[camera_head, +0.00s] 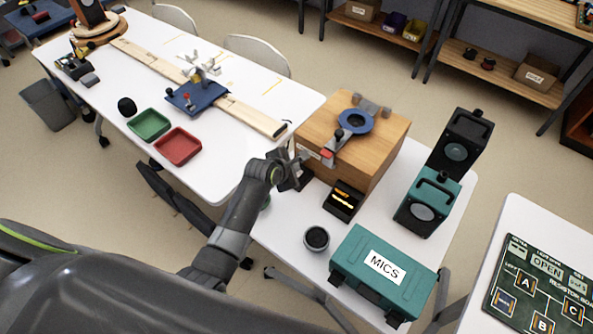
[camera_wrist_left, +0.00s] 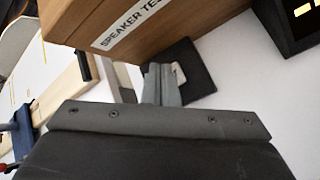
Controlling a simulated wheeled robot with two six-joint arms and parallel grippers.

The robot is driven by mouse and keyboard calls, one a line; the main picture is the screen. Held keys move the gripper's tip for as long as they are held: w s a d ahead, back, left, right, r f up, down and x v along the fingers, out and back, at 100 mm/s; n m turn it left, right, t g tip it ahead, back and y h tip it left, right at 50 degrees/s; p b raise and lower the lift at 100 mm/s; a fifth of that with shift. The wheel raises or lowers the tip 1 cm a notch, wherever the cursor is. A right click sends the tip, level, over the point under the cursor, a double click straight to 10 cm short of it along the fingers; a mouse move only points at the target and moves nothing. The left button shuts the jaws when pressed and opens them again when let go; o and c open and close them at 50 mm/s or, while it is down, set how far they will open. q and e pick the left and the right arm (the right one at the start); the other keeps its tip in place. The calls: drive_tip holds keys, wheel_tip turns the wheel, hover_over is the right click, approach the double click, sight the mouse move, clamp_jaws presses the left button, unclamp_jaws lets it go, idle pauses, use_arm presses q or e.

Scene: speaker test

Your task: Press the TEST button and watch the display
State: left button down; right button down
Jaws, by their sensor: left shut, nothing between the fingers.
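The wooden box (camera_head: 385,137) carries a blue ring (camera_head: 356,121) and a metal arm with a red part on top. Its label in the left wrist view (camera_wrist_left: 122,28) reads SPEAKER TES, cut off by the edge. The display (camera_head: 343,201) is a small black unit with lit orange marks in front of the box; its corner shows in the left wrist view (camera_wrist_left: 303,14). My left gripper (camera_head: 302,171) is shut and empty at the box's front left. In the left wrist view its fingertips (camera_wrist_left: 161,78) overlap a black plate (camera_wrist_left: 194,68) with a pale part; contact is unclear. No button marked TEST is readable.
A teal MICS case (camera_head: 350,250), a round dark cup (camera_head: 316,238) and two speakers (camera_head: 428,205) (camera_head: 463,140) share this table. A longer white table at left holds red (camera_head: 178,146) and green (camera_head: 149,124) trays. A circuit board (camera_head: 545,290) lies at right.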

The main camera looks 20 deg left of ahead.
use_arm(q)
drive_tip(key=shift+f, duration=0.45)
idle(0.6)
drive_tip(key=shift+r, duration=0.1)
drive_tip(key=shift+r+p, duration=0.8)
drive_tip(key=shift+p, duration=0.25)
wheel_tip(320, 180, up, 5)
drive_tip(key=p, duration=0.6)
idle(0.4)
